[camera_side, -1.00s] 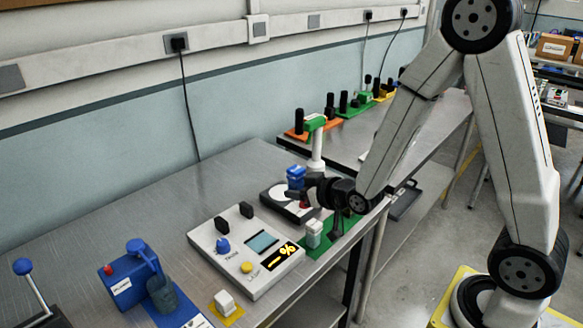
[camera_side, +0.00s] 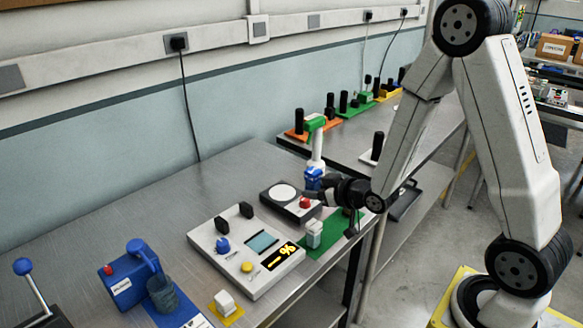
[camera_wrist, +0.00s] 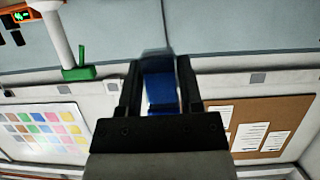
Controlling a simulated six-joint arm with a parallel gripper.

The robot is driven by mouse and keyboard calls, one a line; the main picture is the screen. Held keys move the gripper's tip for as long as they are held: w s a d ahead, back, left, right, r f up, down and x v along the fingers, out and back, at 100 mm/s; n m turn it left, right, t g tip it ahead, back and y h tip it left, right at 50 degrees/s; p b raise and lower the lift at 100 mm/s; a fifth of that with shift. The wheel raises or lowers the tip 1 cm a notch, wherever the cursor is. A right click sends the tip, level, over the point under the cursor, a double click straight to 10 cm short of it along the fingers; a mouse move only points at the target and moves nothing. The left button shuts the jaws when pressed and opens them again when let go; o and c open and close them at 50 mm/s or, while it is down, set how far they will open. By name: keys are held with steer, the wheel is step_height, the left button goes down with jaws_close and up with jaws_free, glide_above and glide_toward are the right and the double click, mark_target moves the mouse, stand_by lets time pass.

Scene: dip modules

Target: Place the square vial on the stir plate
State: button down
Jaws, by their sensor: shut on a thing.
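The square vial (camera_side: 312,179) is blue. My gripper (camera_wrist: 160,90) is shut on it, and the blue body shows between the two dark fingers in the wrist view (camera_wrist: 161,88). In the side view my gripper points left and holds the vial in the air, beside the back right of the stir plate. The stir plate (camera_side: 268,196) is a dark box with a white round top and a red knob on its front right. Its white round top looks bare. The vial's lower end is partly hidden by my gripper.
A white panel (camera_side: 205,245) with a screen, knobs and a yellow percent display lies left of the stir plate. A pale block (camera_side: 314,232) stands on a green mat (camera_side: 335,240) in front. A white post with a green top (camera_side: 316,124) rises behind the vial.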

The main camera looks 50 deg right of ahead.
glide_above(335, 231)
step_height(335, 231, down, 3)
steer(key=shift+w+r, duration=0.1)
steer(key=shift+r, duration=0.05)
stand_by(0.4)
steer(key=shift+f, duration=2.95)
steer(key=shift+f, duration=0.15)
steer(key=shift+f, duration=1.7)
steer(key=shift+f, duration=0.2)
steer(key=shift+c, duration=1.3)
jaws_free()
